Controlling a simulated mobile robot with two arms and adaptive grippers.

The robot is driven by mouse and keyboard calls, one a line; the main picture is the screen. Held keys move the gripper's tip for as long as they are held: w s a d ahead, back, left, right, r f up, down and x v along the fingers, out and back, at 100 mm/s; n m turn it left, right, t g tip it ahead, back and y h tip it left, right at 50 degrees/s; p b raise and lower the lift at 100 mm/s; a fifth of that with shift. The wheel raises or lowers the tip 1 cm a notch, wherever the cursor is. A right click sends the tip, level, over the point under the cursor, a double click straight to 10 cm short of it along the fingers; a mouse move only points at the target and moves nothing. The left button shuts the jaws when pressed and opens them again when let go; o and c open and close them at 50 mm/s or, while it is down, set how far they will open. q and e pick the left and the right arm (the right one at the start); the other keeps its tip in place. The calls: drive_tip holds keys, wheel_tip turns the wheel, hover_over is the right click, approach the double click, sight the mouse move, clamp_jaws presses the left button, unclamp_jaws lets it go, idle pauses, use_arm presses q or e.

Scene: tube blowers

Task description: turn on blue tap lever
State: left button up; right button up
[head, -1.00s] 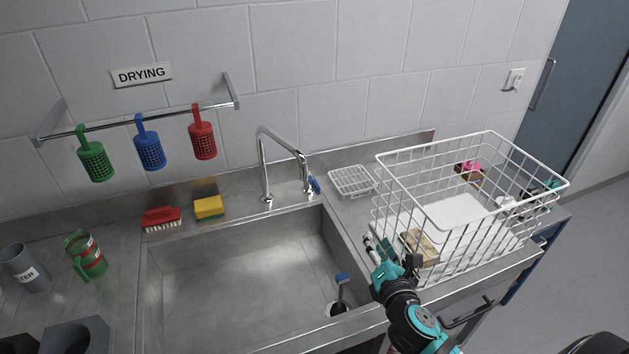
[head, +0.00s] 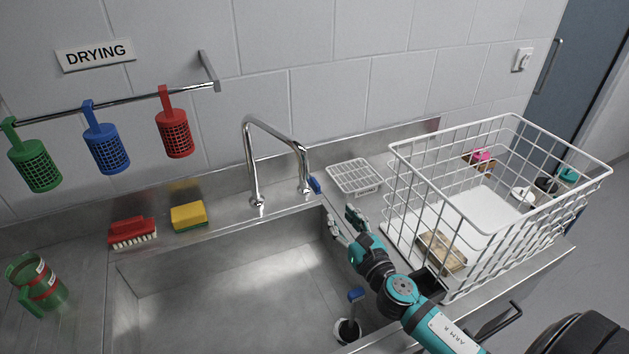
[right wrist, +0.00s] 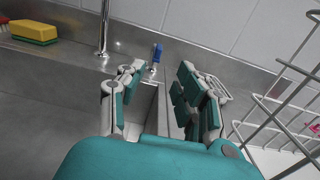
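The blue tap lever (head: 314,184) sits at the right side of the base of the chrome tap (head: 251,160), behind the sink. In the right wrist view the lever (right wrist: 157,52) stands upright beyond my fingertips, framed between them. My right gripper (head: 343,216) is over the right rim of the sink, in front of the lever and apart from it. In the right wrist view the right gripper (right wrist: 160,80) is open and empty, its two fingers spread wide. My left gripper is not in view.
A white wire basket (head: 483,268) stands close to the right of my right arm. A small wire rack (head: 354,176) lies right of the lever. The sink basin (head: 240,290) holds a blue-handled brush (head: 356,295). A yellow sponge (head: 188,216) and red brush (head: 132,232) lie left.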

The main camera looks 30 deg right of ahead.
sight(318, 187)
drive_tip(key=w, duration=1)
drive_tip(key=w+d+p, duration=0.1)
drive_tip(key=w, duration=0.4)
drive_tip(key=shift+w, duration=0.25)
drive_tip(key=shift+c, duration=0.3)
drive_tip(key=shift+a, duration=0.1)
clamp_jaws()
